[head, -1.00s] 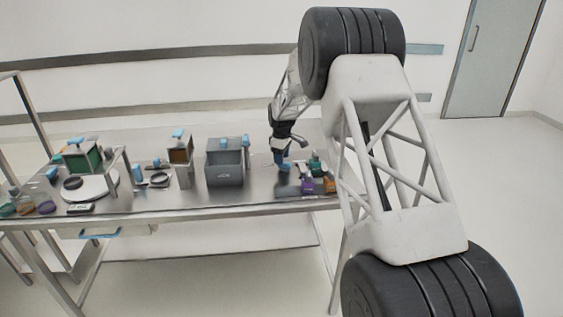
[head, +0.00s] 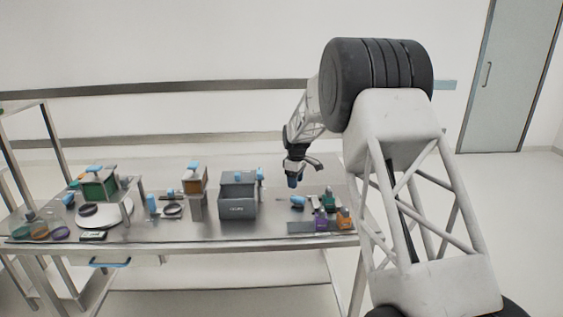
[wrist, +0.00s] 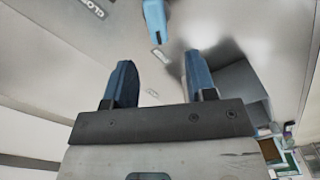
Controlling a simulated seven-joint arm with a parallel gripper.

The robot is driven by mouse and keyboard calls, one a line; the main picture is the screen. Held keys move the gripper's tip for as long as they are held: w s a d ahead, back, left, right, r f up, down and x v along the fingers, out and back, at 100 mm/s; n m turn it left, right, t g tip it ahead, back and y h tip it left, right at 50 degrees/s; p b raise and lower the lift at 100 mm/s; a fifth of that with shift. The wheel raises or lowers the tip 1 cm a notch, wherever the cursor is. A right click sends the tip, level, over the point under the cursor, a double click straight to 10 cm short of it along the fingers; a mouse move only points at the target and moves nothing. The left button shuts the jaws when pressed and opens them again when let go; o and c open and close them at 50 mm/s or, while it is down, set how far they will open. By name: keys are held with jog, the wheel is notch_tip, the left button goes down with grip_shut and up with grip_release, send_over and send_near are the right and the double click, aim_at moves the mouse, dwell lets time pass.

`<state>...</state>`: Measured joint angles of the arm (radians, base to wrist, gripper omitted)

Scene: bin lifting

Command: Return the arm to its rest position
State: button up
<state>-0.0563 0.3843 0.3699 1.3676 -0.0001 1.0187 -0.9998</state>
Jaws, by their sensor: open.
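My gripper (head: 294,181) is raised above the right part of the steel table (head: 270,232) in the head view. In the wrist view its two blue fingers (wrist: 160,88) stand wide apart with nothing between them. A blue-tipped object (wrist: 155,20) lies on the table surface beyond the fingers. My gripper touches nothing that I can see.
A dark grey bin (head: 237,203) stands left of my gripper. Several small coloured items, one of them purple (head: 320,222), sit on a dark mat at the right end. A brown-topped box (head: 194,182) and a green box (head: 97,184) stand further left.

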jog(key=s+d+r+m, duration=0.1)
jog(key=s+r+m, duration=0.1)
jog(key=s+r, duration=0.6)
jog(key=s+d+r+m+t, duration=0.15)
jog(key=s+r, duration=0.25)
jog(key=s, duration=0.8)
jog(key=s+d+r+m, duration=0.1)
jog(key=s+r+m, duration=0.1)
jog(key=s+r, duration=0.7)
jog(key=s+d+f+m, duration=0.1)
jog(key=s+f+m, duration=0.2)
jog(key=s, duration=1.5)
jog(key=s+d+f+m+t, duration=0.1)
jog(key=s+f+m, duration=0.2)
jog(key=s, duration=1.5)
jog(key=shift+s+m, duration=0.25)
jog(key=shift+m, duration=0.1)
